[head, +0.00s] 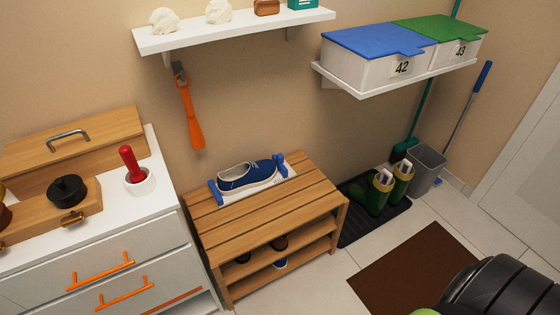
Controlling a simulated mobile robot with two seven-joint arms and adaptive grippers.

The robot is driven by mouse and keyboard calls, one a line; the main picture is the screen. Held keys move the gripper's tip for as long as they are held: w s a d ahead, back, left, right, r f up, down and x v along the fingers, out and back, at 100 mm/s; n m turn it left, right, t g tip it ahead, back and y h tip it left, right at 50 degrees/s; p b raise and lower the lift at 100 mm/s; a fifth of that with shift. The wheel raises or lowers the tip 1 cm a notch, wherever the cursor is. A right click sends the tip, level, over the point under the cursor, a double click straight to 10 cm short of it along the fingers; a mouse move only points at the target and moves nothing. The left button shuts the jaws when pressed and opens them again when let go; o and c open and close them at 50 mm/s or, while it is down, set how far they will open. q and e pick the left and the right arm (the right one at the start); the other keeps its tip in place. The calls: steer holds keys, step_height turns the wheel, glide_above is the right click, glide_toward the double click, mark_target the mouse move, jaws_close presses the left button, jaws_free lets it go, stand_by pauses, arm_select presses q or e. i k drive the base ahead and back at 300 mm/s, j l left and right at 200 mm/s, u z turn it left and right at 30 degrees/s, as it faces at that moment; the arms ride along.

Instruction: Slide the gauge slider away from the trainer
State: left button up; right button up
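A navy blue trainer (246,178) with a white sole lies on a white foot gauge (232,199) on top of the slatted wooden bench (268,213). A blue upright piece stands at each end of the gauge: a left one (214,193) and a right one (281,165). Both are close to the trainer's ends; I cannot tell which is the slider or whether either touches the shoe. Neither of my grippers is in view.
A white drawer unit (120,247) with orange handles stands left of the bench. A white wall shelf (237,30) is overhead. Green boots (381,190) stand on a black tray at right. The bench's front slats are clear.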

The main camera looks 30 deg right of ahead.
mark_target(279, 159)
steer(key=l+z, duration=0.15)
steer(key=z, duration=0.25)
steer(key=i+l+z, duration=0.1)
steer(key=z, duration=0.75)
steer(key=i+l, duration=0.05)
